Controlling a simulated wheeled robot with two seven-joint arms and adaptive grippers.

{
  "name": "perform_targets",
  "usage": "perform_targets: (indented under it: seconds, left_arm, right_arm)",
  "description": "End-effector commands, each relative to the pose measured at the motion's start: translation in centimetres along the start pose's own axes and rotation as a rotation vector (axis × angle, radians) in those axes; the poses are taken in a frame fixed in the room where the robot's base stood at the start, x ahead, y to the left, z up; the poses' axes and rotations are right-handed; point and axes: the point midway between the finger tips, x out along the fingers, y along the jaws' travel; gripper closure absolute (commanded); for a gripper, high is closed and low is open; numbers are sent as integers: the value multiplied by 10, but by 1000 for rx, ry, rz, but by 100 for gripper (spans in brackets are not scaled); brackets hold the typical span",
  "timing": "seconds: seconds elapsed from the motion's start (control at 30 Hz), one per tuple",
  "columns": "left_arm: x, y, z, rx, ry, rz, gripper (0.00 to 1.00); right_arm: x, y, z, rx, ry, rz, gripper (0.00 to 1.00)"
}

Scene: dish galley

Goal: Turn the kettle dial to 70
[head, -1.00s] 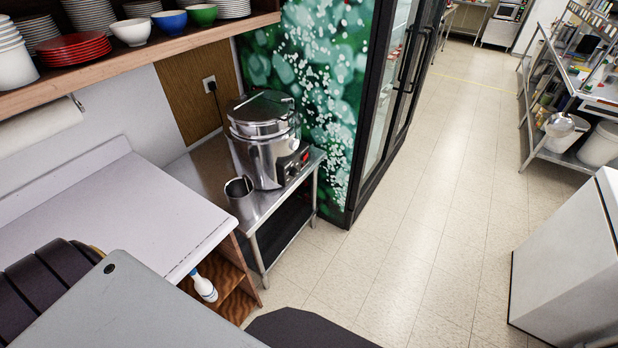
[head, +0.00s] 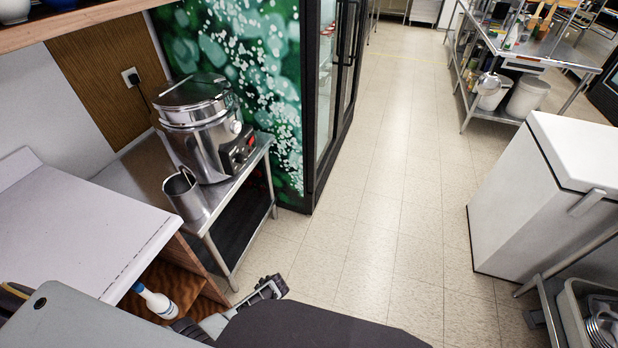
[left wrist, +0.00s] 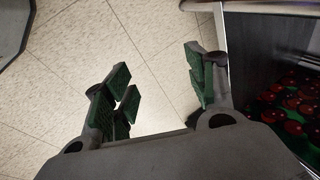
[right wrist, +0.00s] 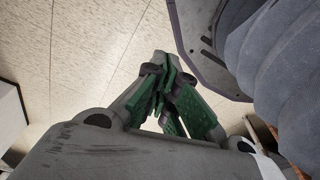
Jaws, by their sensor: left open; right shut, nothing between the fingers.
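The kettle (head: 200,125) is a large shiny steel urn with a lid, standing on a small steel table (head: 225,206). Its dark control panel (head: 238,150) with the dial faces right; the dial's setting is too small to read. My left gripper (head: 272,290) is low over the floor, in front of the table and well apart from the kettle. In the left wrist view my left gripper (left wrist: 158,88) is open and empty above floor tiles. In the right wrist view my right gripper (right wrist: 160,62) is shut and empty over the floor; the head view does not show it.
A steel cup (head: 184,194) stands beside the kettle, on the near side. A white counter (head: 80,225) is at the left, with a spray bottle (head: 155,300) on a shelf below. A white chest (head: 545,190) stands at the right. The floor between is clear.

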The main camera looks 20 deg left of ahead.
Motion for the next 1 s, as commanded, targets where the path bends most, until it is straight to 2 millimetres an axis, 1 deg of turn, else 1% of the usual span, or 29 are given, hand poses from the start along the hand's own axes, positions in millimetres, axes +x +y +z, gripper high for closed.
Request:
perform_targets:
  seconds: [0.03, 0.1, 0.27, 0.4, 0.47, 0.6, 0.77, 1.0]
  left_arm:
    - [4, -4, -14, -5, 8, -22, 43]
    - [3, -13, -31, -14, 15, -55, 43]
    - [-1, -34, -69, -38, 31, -134, 43]
    - [-7, -53, -101, -67, 50, -206, 43]
    - [-11, -61, -114, -79, 58, -237, 43]
    - [-22, -81, -145, -117, 80, -311, 43]
    - [-37, -103, -178, -164, 111, -397, 43]
    - [-68, -137, -222, -253, 162, -528, 43]
  right_arm:
    - [5, -1, -4, 0, 4, -1, 100]
    - [5, -2, -11, 0, 8, -3, 100]
    - [4, -4, -27, 1, 17, -7, 100]
    - [1, -6, -38, 1, 23, -11, 100]
    - [0, -7, -44, 1, 27, -13, 100]
    - [-4, -8, -55, 1, 35, -17, 100]
    - [-9, -11, -67, 0, 43, -22, 100]
    - [-19, -14, -83, -1, 57, -30, 100]
